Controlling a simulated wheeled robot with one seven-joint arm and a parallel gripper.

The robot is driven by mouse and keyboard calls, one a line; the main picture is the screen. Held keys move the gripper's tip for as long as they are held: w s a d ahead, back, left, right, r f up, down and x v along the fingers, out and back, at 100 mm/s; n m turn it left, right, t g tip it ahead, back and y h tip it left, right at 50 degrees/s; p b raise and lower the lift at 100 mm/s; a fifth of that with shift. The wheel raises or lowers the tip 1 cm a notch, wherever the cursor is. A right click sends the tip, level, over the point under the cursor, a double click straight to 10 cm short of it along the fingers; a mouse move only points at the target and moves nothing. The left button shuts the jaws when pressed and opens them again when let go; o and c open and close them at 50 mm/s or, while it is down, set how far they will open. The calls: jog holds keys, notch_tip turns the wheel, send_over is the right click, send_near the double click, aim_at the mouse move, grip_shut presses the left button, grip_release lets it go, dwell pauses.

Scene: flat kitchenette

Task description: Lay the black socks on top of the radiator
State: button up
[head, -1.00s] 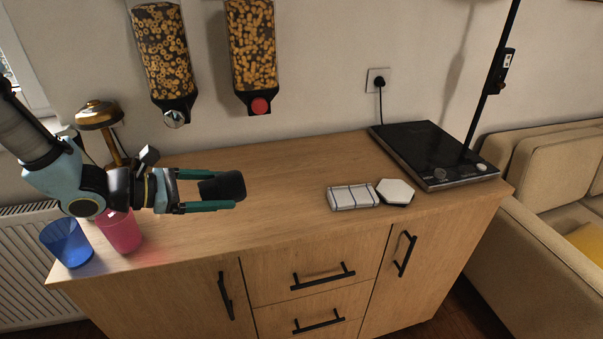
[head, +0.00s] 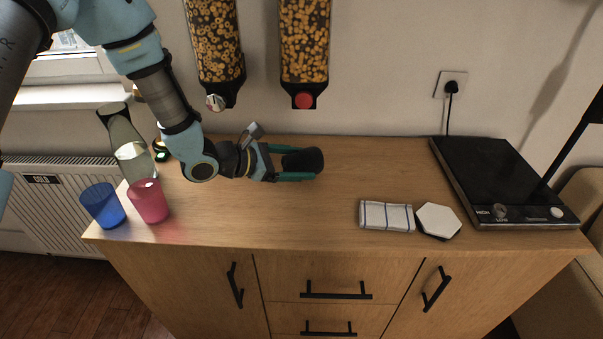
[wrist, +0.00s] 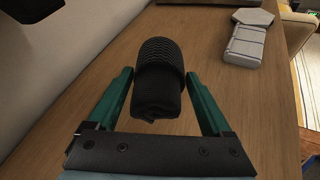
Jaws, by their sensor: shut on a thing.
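The black socks (head: 303,160) are a rolled dark bundle, held between the teal fingers of my gripper (head: 297,162) over the back part of the wooden cabinet top. In the wrist view the socks (wrist: 157,80) sit between both fingers of my gripper (wrist: 160,97), with a ribbed texture on their far part. I cannot tell exactly how high they are above the top. The white ribbed radiator (head: 75,215) stands on the wall at the far left, below the window sill, with a dark "COLD" label on it. Cups and my arm hide part of it.
A blue cup (head: 102,206), a pink cup (head: 148,201) and a glass bottle (head: 128,150) stand at the cabinet's left end, nearest the radiator. A folded cloth (head: 387,216), a white hexagonal piece (head: 438,220) and a black hob (head: 500,180) are on the right. Two cereal dispensers (head: 305,45) hang above.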

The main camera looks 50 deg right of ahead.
aim_at(298, 188)
notch_tip(298, 188, down, 4)
jog(key=shift+r+p, duration=0.15)
jog(key=shift+p, duration=0.5)
jog(key=shift+f, duration=0.25)
jog(key=shift+f+b, duration=0.25)
jog(key=shift+b, duration=0.1)
jog(key=o, duration=1.1)
jog(key=shift+r, duration=0.1)
jog(key=shift+r, duration=0.1)
